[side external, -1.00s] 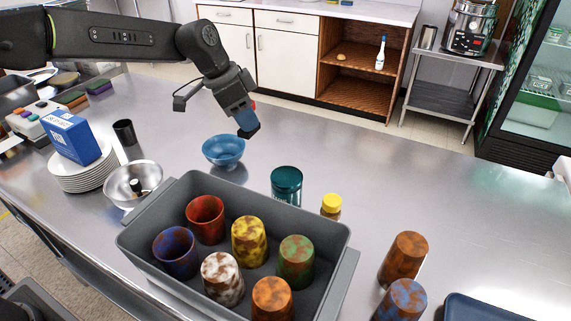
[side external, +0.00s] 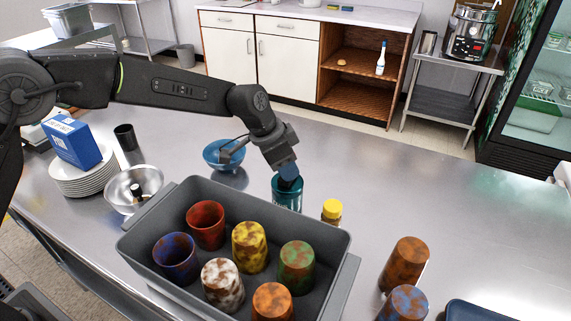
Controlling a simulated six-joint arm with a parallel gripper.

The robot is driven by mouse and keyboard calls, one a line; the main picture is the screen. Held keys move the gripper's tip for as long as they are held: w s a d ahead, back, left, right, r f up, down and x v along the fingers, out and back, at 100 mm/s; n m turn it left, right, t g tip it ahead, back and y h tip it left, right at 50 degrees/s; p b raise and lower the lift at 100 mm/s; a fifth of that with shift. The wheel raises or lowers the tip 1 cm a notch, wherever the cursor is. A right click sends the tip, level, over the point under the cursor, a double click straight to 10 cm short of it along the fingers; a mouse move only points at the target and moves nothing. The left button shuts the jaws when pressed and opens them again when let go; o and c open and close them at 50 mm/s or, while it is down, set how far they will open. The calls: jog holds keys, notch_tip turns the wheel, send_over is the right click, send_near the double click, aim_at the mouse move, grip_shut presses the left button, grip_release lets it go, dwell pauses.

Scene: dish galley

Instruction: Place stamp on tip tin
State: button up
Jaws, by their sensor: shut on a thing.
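A teal cylinder (side external: 287,197), which looks like the tip tin, stands upright on the steel counter behind the grey bin. My gripper (side external: 289,178) points down at the top of this tin. It is shut on a small dark-blue thing (side external: 289,171), which looks like the stamp. My gripper hides most of the held thing. It overlaps the tin's top in this view, and I cannot tell whether it touches the tin.
A grey bin (side external: 345,245) with several mottled cups stands in front. A yellow-capped bottle (side external: 332,210) is right of the tin and a blue bowl (side external: 222,155) left. A metal bowl (side external: 122,185), plates (side external: 82,182) and a blue box (side external: 72,143) lie farther left. The right rear counter is clear.

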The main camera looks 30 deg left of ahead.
jog(key=shift+f, duration=0.2)
jog(key=o, duration=0.9)
jog(key=shift+r, duration=0.1)
jog(key=v, duration=1.2)
jog(key=shift+r, duration=0.1)
